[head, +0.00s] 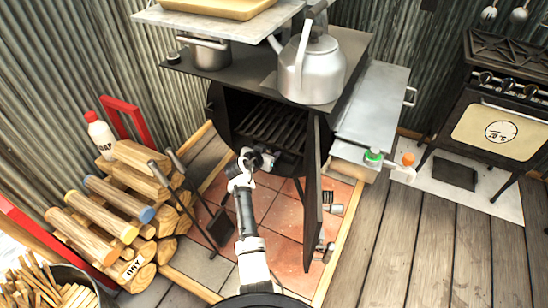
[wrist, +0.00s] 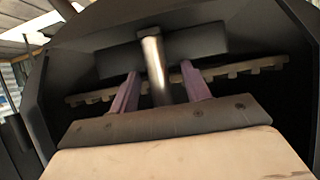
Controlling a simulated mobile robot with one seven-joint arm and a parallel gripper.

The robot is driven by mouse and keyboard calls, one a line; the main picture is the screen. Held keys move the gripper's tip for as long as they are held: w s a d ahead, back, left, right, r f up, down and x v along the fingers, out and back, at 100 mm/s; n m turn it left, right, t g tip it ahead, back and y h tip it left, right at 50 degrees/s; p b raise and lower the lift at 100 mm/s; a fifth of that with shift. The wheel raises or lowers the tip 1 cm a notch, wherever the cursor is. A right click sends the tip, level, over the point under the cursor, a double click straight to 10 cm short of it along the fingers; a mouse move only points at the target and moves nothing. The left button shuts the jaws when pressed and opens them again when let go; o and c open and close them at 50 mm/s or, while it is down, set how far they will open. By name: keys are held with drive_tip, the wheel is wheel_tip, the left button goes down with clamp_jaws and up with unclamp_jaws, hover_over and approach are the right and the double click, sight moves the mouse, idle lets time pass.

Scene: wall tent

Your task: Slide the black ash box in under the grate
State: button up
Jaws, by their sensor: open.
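The dark stove (head: 232,115) stands with its door (head: 313,195) swung open. Inside its mouth lies the barred grate (head: 277,122); its notched front edge also shows in the wrist view (wrist: 255,67). The black ash box shows its dark front (wrist: 205,42) at the stove mouth, with a grey metal handle (wrist: 155,62) standing out toward me. My gripper (wrist: 160,70) is open, one purple finger on each side of the handle. In the head view my gripper (head: 268,158) is at the lower mouth. The box's depth under the grate is hidden.
A kettle (head: 312,68) and a pot (head: 206,52) stand on the stove top. Fire tools (head: 218,225) and stacked logs (head: 125,215) are left of my arm. A grey side shelf (head: 372,105) is on the right. Tiles (head: 285,222) before the stove are partly clear.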

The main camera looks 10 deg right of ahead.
idle(0.3)
drive_tip(key=p+v, duration=0.3)
drive_tip(key=v, duration=0.3)
drive_tip(key=shift+p, duration=0.35)
drive_tip(key=shift+a, duration=0.1)
idle(0.4)
drive_tip(key=s+a+p, duration=0.1)
drive_tip(key=s+a, duration=0.5)
drive_tip(key=s, duration=0.4)
drive_tip(key=shift+a+p, duration=0.3)
idle(0.5)
